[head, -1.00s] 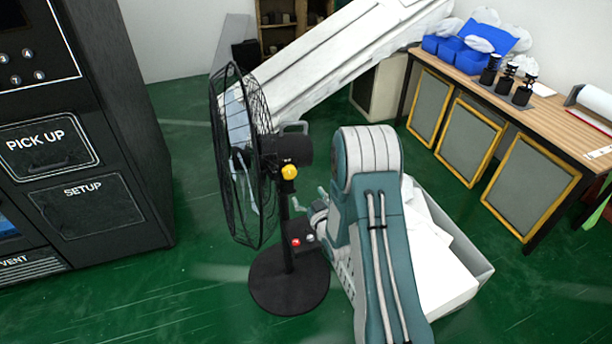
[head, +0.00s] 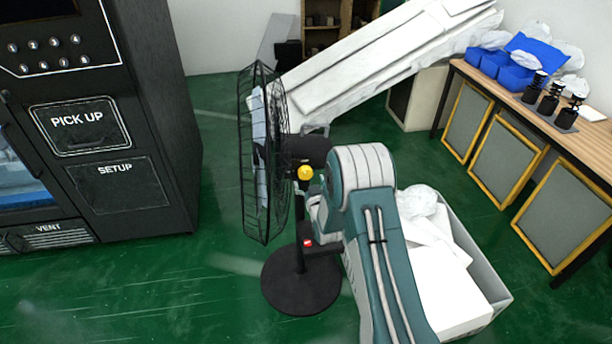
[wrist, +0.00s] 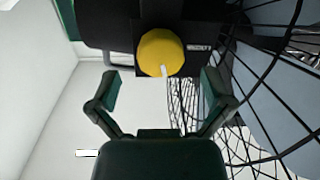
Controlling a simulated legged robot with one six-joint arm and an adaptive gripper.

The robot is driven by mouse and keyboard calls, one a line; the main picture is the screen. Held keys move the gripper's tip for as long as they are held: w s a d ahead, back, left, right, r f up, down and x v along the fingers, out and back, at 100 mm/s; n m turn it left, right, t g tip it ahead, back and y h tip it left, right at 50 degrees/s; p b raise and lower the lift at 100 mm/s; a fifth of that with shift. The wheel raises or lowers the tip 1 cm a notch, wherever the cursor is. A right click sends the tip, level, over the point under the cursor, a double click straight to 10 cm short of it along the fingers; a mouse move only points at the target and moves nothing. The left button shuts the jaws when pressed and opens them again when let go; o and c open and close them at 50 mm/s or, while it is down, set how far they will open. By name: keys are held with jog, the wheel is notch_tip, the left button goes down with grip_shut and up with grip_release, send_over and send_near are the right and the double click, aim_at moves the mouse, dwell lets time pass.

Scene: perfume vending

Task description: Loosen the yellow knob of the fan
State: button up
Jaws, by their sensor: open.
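The black standing fan (head: 299,285) stands on its round base on the green floor, left of my arm in the head view. The yellow knob (head: 305,173) is at the back of its neck, under the motor housing. In the wrist view the yellow knob (wrist: 161,52) is close, slightly above the space between my fingertips. My gripper (wrist: 160,90) is open and empty, its two fingers spread left and right of the knob, apart from it. In the head view my gripper is mostly hidden behind my arm.
The fan's wire cage (wrist: 262,100) is close to my right finger in the wrist view. A grey bin (head: 487,280) with white contents stands right of my arm. A black vending machine (head: 150,100) is at left. A table (head: 570,137) is at right.

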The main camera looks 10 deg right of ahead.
jog(key=w, duration=0.2)
jog(key=shift+w+d, duration=0.1)
jog(key=shift+w, duration=0.25)
jog(key=shift+w+a, duration=0.1)
jog(key=shift+a, duration=0.25)
jog(key=shift+d, duration=0.15)
jog(key=c, duration=1.1)
jog(key=shift+c, duration=0.2)
